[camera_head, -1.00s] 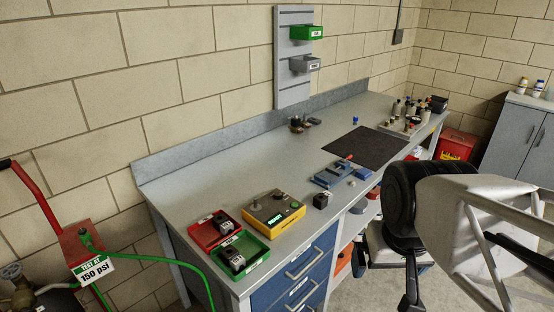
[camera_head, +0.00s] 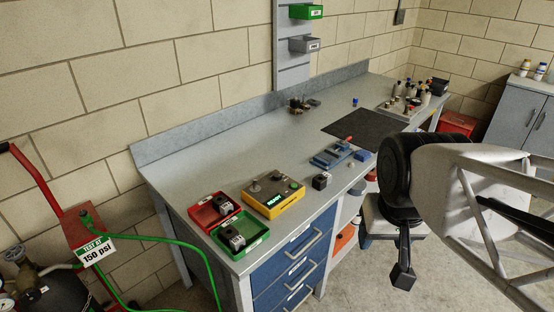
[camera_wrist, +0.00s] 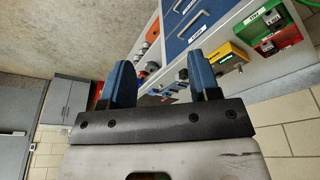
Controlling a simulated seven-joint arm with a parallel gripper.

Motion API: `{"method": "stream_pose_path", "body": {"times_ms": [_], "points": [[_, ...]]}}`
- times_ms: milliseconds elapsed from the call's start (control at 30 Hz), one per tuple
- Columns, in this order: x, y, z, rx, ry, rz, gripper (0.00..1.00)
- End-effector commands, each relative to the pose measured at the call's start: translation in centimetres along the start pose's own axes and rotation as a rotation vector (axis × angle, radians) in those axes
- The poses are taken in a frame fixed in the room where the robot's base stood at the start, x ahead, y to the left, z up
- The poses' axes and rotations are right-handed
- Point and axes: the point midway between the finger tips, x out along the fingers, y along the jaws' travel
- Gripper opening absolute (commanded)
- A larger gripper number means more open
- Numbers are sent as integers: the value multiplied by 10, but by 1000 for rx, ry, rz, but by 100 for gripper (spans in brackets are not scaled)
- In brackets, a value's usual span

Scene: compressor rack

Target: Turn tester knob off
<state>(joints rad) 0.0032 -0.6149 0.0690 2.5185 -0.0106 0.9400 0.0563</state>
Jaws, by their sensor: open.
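The tester (camera_head: 272,198) is a yellow box with a grey top, on the near part of the bench behind the blue drawers. Its top carries a lit green display, a green button and small dark knobs (camera_head: 255,187); which way a knob points is too small to tell. The tester also shows in the wrist view (camera_wrist: 232,55), at the upper right and tilted. My gripper (camera_wrist: 163,80) is open and empty, its two blue-padded fingers apart. It is away from the tester, out over the floor in front of the bench.
A red tray (camera_head: 194,215) and a green tray (camera_head: 259,239), each with a dark block, sit left of the tester. A small black block (camera_head: 321,181) and a blue fixture (camera_head: 330,158) lie to its right. A green hose (camera_head: 178,242) runs past the bench's left end.

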Motion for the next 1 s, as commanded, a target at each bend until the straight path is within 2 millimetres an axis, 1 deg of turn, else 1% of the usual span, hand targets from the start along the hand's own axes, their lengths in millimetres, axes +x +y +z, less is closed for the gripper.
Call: {"method": "stream_pose_path", "body": {"times_ms": [167, 567, 767, 1000], "points": [[1, -5, -24, 76, -12, -2, 56], [11, -27, -103, 353, -47, 2, 56], [22, -40, -144, 494, -64, 8, 56], [40, -59, -191, 665, -84, 20, 56]]}}
